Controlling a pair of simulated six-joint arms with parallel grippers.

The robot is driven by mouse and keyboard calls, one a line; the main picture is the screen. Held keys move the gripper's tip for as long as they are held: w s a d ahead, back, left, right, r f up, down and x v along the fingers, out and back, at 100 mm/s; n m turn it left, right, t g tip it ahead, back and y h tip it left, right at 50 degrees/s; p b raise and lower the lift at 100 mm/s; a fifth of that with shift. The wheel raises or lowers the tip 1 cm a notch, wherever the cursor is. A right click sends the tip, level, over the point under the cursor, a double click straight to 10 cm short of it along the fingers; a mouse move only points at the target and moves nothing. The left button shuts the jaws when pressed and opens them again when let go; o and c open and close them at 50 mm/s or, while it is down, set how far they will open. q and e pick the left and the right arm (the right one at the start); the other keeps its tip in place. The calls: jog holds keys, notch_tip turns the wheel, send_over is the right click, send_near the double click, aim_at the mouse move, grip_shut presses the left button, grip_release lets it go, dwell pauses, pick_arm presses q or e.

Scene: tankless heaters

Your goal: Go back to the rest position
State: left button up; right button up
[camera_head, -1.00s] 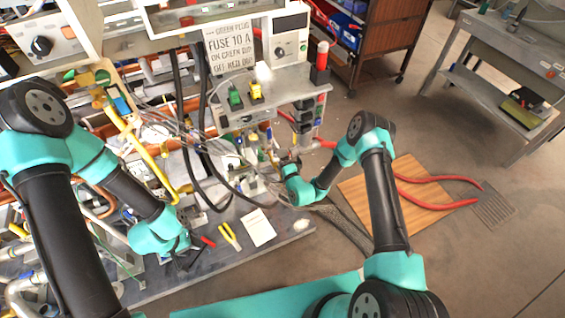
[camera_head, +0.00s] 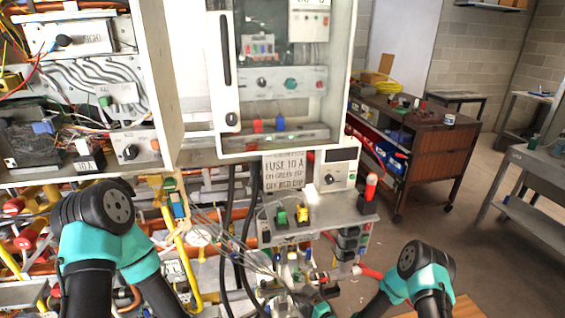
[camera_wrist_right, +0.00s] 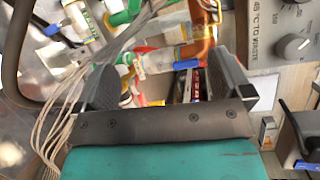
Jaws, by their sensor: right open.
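My right gripper shows in the right wrist view (camera_wrist_right: 168,82) with its two dark fingers spread wide apart. Nothing is held between them; small clear cylinders with coloured caps (camera_wrist_right: 180,58) and loose wires lie beyond the fingertips. In the head view the right gripper (camera_head: 306,292) is at the lower middle, small and partly lost among the wires and tubes below the grey shelf. My right arm comes up from the bottom edge at the right. My left arm shows at the lower left, but its gripper is below the picture.
A grey shelf (camera_head: 330,213) carries a green plug (camera_head: 281,218) and a yellow plug (camera_head: 302,215), under a sign (camera_head: 284,171). A white cabinet (camera_head: 341,75) hangs above. Pipes and cables crowd the left and middle. Open floor (camera_head: 440,215) lies at the right, before a brown cabinet (camera_head: 440,150).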

jog(key=s+a+r+n+g+y, duration=0.15)
jog(key=s+n+g, duration=0.45)
jog(key=s+g, duration=1.35)
jog(key=s+d+f+n+t+h, duration=0.1)
jog(key=s+d+n+t+h, duration=0.2)
jog(key=s+d, duration=0.7)
jog(key=w+d+r+n+t+h, duration=0.2)
jog(key=w+d+r+t+h, duration=0.1)
jog(key=w+d+h, duration=0.1)
jog(key=shift+w+d+n, duration=0.25)
jog(key=shift+w+n, duration=0.05)
jog(key=shift+w, duration=0.25)
